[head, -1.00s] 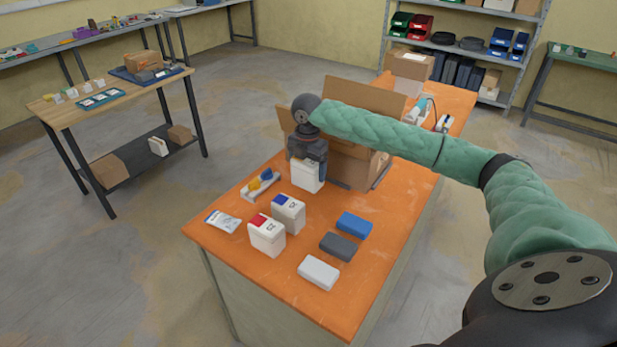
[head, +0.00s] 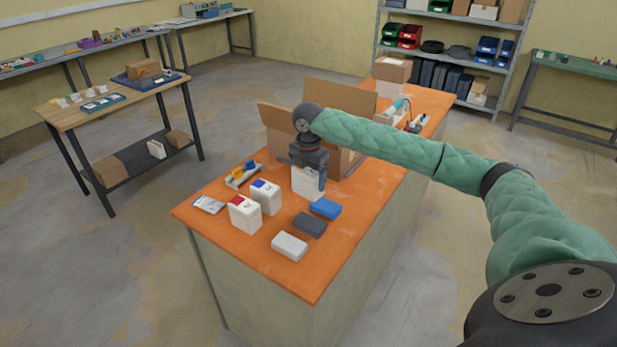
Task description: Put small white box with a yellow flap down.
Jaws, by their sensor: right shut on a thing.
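A small white box (head: 306,184) is in my right gripper (head: 309,172), which points down over the orange table (head: 262,262). The gripper is shut on the box, and its fingers cover the upper part. No yellow flap shows on the box from here. The box is just behind the blue block and in front of the open cardboard box; I cannot tell whether its base touches the table. My left gripper is out of view.
White boxes with a red flap (head: 244,214) and a blue flap (head: 266,197) stand to the left. Blue (head: 325,208), dark grey (head: 309,225) and light grey (head: 289,246) blocks lie in front. The open cardboard box (head: 340,97) stands behind. A small tray (head: 243,175) is at the left.

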